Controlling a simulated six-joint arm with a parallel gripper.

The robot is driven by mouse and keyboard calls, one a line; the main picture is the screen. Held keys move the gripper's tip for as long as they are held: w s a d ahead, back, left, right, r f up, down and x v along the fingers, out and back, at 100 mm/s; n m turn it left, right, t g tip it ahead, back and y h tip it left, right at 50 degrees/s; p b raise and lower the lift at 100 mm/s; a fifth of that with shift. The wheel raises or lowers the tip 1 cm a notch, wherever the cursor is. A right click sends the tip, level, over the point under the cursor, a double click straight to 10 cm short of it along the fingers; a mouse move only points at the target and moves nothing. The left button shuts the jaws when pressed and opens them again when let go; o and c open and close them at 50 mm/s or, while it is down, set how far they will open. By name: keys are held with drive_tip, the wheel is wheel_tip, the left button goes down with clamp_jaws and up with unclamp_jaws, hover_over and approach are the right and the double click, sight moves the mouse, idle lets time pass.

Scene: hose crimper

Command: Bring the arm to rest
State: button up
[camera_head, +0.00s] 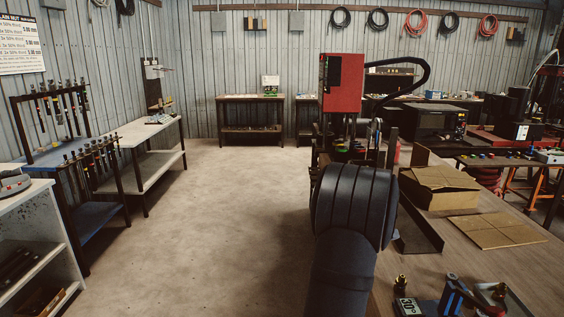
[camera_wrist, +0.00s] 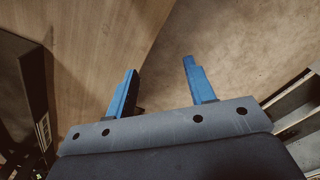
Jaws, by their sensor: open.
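My gripper (camera_wrist: 157,82) shows in the wrist view with its two blue fingers spread apart and nothing between them. Below the fingers the view shows the edge of a wooden surface and bare floor. In the head view my black arm rises in the lower middle, beside the wooden workbench (camera_head: 455,262). The fingers cannot be made out in the head view; the arm hides that area.
An open cardboard box (camera_head: 440,188) and a flat cardboard piece (camera_head: 497,230) lie on the bench. Fittings and a blue tool (camera_head: 452,295) stand at its near end. A red machine (camera_head: 342,82) stands beyond my arm. The floor (camera_head: 220,220) to the left is clear, with shelves (camera_head: 40,235) further left.

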drive_tip(key=a+f+m, duration=0.1)
drive_tip(key=a, duration=0.6)
drive_tip(key=shift+w+a+f+m, duration=0.15)
drive_tip(key=shift+w+m, duration=0.15)
